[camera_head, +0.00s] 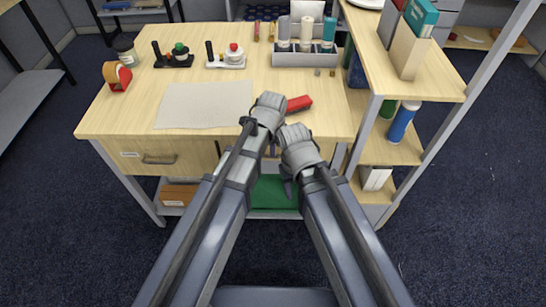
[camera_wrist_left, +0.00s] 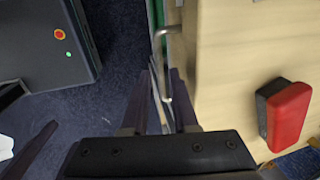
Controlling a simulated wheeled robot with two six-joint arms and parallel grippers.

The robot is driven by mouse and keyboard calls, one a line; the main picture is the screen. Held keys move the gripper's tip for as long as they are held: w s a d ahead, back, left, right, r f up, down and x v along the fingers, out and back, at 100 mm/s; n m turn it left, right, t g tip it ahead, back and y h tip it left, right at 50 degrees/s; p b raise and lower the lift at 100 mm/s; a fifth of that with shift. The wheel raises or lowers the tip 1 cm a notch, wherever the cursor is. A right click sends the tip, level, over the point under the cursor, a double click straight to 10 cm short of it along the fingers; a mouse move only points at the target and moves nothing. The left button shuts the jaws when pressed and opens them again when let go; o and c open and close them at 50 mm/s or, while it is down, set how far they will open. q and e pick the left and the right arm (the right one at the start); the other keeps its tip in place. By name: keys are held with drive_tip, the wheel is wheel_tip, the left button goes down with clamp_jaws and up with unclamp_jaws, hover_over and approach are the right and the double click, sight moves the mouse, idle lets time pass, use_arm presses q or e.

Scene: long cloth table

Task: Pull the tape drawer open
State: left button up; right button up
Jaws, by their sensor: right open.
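The desk's left drawer (camera_head: 190,158) is shut, with a metal handle (camera_head: 158,160) and a small label too small to read. The desk's right drawer front is mostly hidden behind my arms. My left gripper (camera_head: 272,146) is at that front. In the left wrist view, my left gripper (camera_wrist_left: 159,88) has its two dark fingers apart, with a metal bar handle (camera_wrist_left: 167,75) reaching between them; I cannot tell if they touch it. My right gripper (camera_head: 287,180) is open, lower and just right of the left one, in front of the desk.
A red stapler-like object (camera_head: 300,104) lies on the desktop (camera_head: 130,115) near the front edge. A grey mat (camera_head: 200,105), a tape dispenser (camera_head: 117,76) and stamps stand further left. A shelf unit (camera_head: 425,85) stands right. Dark carpet is free in front.

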use_arm(q)
drive_tip(key=shift+w+f+b, duration=0.2)
drive_tip(key=shift+f+b, duration=0.5)
drive_tip(key=shift+f, duration=0.2)
drive_tip(key=shift+w+f+b, duration=0.15)
drive_tip(key=shift+f+b, duration=0.5)
drive_tip(key=shift+f, duration=0.25)
clamp_jaws()
